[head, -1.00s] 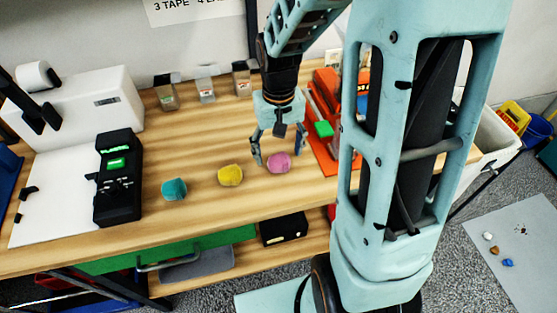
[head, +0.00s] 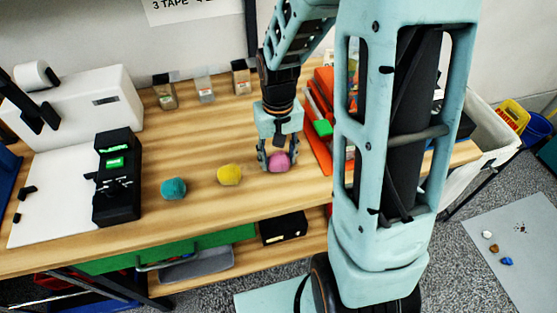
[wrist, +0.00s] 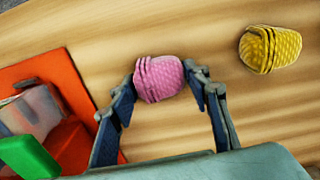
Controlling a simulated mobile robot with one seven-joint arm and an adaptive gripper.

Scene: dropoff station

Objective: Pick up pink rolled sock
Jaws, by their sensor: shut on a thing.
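The pink rolled sock (head: 279,161) is on the wooden table near its front edge, at the right end of a row of rolled socks. My gripper (head: 278,163) is over it, pointing down, with a finger on each side. In the wrist view the pink sock (wrist: 159,78) sits between the two fingertips of my gripper (wrist: 163,80), which are shut on it. Its ribbed, folded end faces left in that view. I cannot tell whether the sock is lifted off the table.
A yellow rolled sock (head: 230,174) and a teal rolled sock (head: 173,188) lie to the left. An orange tray (head: 318,150) with a green block (head: 323,127) is close on the right. A black device (head: 117,178) stands at left. Bare wood lies behind the socks.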

